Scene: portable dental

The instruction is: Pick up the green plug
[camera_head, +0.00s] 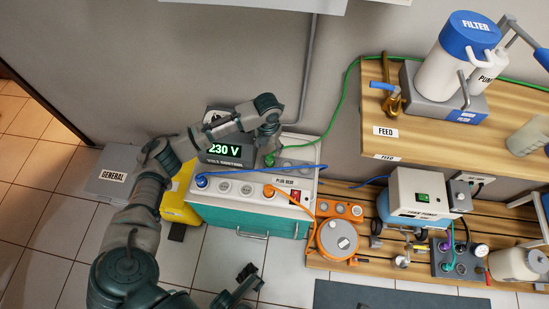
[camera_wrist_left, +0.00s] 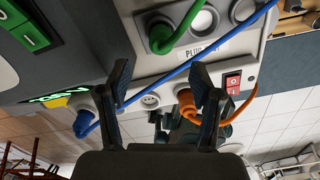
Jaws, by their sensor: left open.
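The green plug (camera_head: 269,160) sits in a socket on the top panel of the white and teal power box (camera_head: 235,217). A green cable runs from it up to the right. My left gripper (camera_head: 268,143) is just above the plug. In the left wrist view my left gripper (camera_wrist_left: 165,90) is open with nothing between its fingers. There the green plug (camera_wrist_left: 161,38) stands beyond the fingertips, apart from them. A dark gripper, apparently my right one (camera_head: 246,281), shows at the bottom of the head view; its jaws are unclear.
The blue cable (camera_wrist_left: 195,62) crosses behind my left fingers in the wrist view. A 230 V display (camera_head: 225,151) is beside the arm. A wooden shelf (camera_head: 430,146) stands right.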

